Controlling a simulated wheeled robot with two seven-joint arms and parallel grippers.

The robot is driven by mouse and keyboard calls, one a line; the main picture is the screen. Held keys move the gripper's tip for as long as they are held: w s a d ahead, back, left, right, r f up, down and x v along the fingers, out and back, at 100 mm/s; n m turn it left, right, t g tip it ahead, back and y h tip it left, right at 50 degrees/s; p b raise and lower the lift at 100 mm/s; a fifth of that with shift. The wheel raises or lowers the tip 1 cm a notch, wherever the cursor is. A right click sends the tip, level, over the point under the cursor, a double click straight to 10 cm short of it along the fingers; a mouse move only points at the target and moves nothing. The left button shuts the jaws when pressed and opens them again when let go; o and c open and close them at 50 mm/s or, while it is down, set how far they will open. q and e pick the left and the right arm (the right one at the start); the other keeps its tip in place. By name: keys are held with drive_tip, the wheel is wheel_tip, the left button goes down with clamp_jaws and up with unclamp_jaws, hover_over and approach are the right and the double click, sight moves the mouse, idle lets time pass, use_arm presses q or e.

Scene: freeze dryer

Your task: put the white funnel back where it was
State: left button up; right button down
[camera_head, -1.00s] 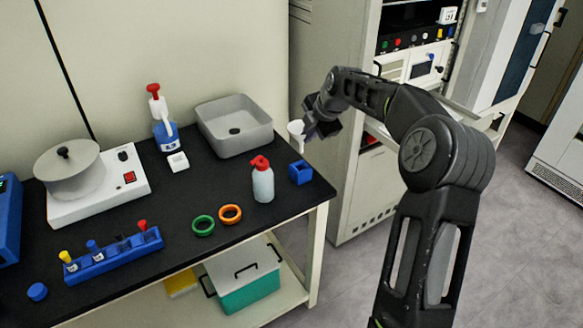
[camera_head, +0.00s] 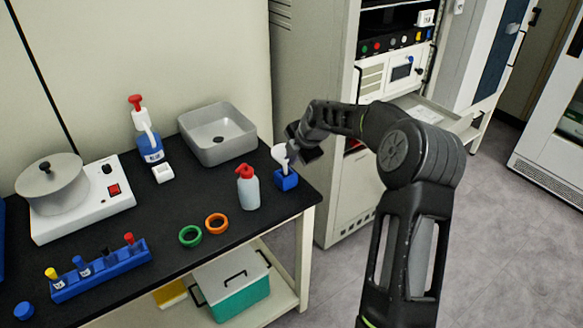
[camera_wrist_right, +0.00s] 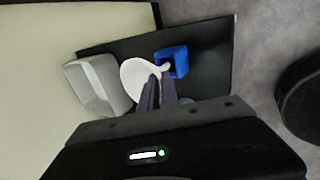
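The white funnel (camera_head: 281,157) is at my right gripper (camera_head: 294,148), just above or at the blue holder (camera_head: 286,180) near the right end of the black table. In the right wrist view, the funnel (camera_wrist_right: 143,76) is seen from above, with my right fingertips (camera_wrist_right: 159,84) close together on its edge. The blue holder (camera_wrist_right: 173,60) shows beside it there. I cannot tell whether the funnel's stem is inside the holder. The right gripper looks shut on the funnel. My left gripper is not in view.
A white bottle with a red cap (camera_head: 248,188) stands left of the holder. A grey basin (camera_head: 217,134) is behind. Orange (camera_head: 216,223) and green (camera_head: 190,236) rings, a blue tube rack (camera_head: 100,272) and a hot plate machine (camera_head: 82,212) lie further left. The table's right edge is close.

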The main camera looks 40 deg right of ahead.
drive_tip(key=shift+f, duration=0.1)
wheel_tip(320, 180, down, 4)
drive_tip(key=shift+r+p, duration=0.2)
drive_tip(key=shift+p, duration=0.2)
drive_tip(key=c, duration=1.6)
unclamp_jaws()
drive_tip(key=shift+s+r, duration=0.1)
drive_tip(key=shift+r, duration=0.05)
drive_tip(key=b+v, duration=0.2)
drive_tip(key=v, duration=0.9)
drive_tip(key=shift+s+r, duration=0.2)
drive_tip(key=shift+r, duration=0.15)
